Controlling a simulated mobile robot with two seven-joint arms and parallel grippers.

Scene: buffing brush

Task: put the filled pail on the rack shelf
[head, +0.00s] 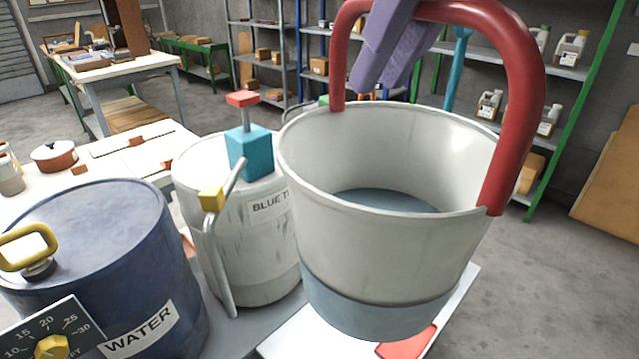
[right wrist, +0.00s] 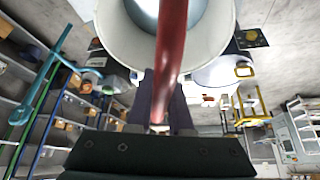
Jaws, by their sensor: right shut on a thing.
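The pail (head: 385,240) is large and off-white, with a thick red handle (head: 525,110) arching over it. Grey-blue liquid (head: 385,202) shows inside, well below the rim. The pail stands upright, close in the head view. My right gripper (head: 380,75) has purple fingers shut on the top of the handle. In the right wrist view the red handle (right wrist: 172,45) runs between the dark fingers, with the pail (right wrist: 216,35) beyond. I cannot tell whether the pail's base touches the white surface below it. The rack shelf (head: 485,125) stands behind at the right. My left gripper is not in view.
A blue drum labelled WATER (head: 85,240) and a white drum labelled BLUE (head: 255,245) with a tap stand left of the pail. A white-topped bench (head: 120,160) lies behind them. Jugs (head: 570,50) occupy parts of the green-posted rack. Open floor (head: 540,270) lies at the right.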

